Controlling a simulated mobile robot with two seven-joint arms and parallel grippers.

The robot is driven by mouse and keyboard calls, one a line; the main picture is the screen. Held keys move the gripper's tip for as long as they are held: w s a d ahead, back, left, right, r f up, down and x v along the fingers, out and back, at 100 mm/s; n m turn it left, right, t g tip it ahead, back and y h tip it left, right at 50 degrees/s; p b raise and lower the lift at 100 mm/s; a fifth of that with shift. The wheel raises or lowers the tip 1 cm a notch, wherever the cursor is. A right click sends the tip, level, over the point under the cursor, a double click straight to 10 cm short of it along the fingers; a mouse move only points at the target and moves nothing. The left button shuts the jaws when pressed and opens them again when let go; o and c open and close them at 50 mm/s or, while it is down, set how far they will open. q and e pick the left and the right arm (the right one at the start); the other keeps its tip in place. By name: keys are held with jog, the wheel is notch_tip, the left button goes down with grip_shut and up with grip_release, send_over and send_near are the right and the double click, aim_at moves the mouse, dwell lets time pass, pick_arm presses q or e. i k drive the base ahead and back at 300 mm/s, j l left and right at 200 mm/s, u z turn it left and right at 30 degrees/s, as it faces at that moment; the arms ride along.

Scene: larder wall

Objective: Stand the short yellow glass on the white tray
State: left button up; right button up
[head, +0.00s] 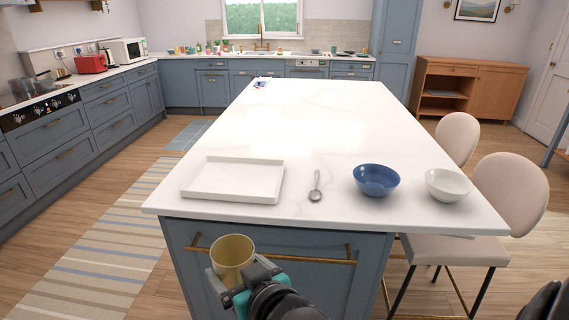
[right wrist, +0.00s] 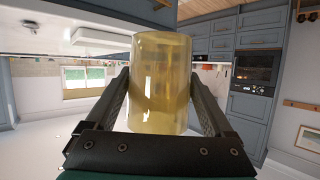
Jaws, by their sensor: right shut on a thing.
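The short yellow glass (head: 232,256) is in my right gripper (head: 240,280), in front of the island and below the level of its top. In the right wrist view the glass (right wrist: 161,85) stands between the two fingers of the gripper (right wrist: 160,100), which are shut on it. Its open mouth faces up in the head view. The white tray (head: 232,198) lies on the front left of the island top, up and beyond the glass. The tray is empty. My left gripper is not in view.
On the white island top (head: 290,130), a spoon (head: 316,187), a blue bowl (head: 377,180) and a white bowl (head: 447,185) stand right of the tray. A brass rail (head: 300,259) runs along the island front near the glass. Chairs (head: 508,195) stand at right.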

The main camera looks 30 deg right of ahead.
aim_at(265, 180)
jog(key=i+l+z, duration=0.2)
jog(key=i+l, duration=0.9)
jog(key=i+j, duration=0.05)
jog(key=i, duration=0.05)
